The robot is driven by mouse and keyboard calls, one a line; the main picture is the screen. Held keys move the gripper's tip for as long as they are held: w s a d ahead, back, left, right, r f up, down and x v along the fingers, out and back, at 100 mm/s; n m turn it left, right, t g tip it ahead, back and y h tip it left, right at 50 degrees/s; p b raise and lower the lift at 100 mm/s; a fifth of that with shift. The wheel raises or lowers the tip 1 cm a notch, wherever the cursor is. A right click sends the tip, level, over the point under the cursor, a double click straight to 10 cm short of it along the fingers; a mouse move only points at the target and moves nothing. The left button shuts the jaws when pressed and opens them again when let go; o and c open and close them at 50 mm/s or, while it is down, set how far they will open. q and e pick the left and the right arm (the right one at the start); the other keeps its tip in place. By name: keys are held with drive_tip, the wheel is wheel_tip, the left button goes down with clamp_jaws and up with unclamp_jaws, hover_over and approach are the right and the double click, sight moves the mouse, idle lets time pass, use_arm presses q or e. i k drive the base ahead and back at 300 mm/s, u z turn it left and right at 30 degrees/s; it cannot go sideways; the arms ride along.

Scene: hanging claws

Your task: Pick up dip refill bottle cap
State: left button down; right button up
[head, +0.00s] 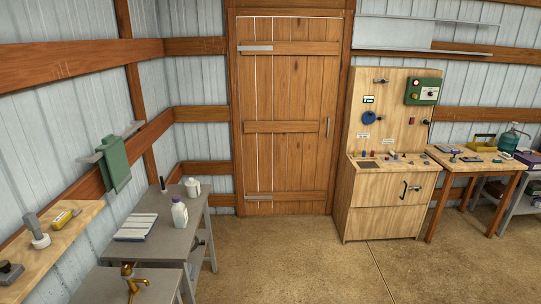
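I cannot tell for certain which bottle is the dip refill bottle. A white bottle with a purplish label (180,215) stands upright on a grey table (168,240) at the left, with a small pale cap (176,199) on its top. A white squat jar (193,187) with a lid stands behind it near the table's back edge. A teal jug (509,141) stands far off on the right; its cap is too small to make out. Neither of my grippers shows in the head view.
A lined pad (136,227) lies on the grey table. A brass tap (131,282) is on a nearer grey surface. A wooden shelf (62,230) holds tools at the left. A wooden panel cabinet (386,205) stands ahead right. The concrete floor (290,260) is clear in the middle.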

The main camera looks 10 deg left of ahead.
sight(176, 198)
drive_tip(key=z, duration=0.05)
drive_tip(key=i, duration=1.9)
drive_tip(key=u, duration=0.85)
drive_tip(key=i, duration=1.1)
drive_tip(key=u, duration=1)
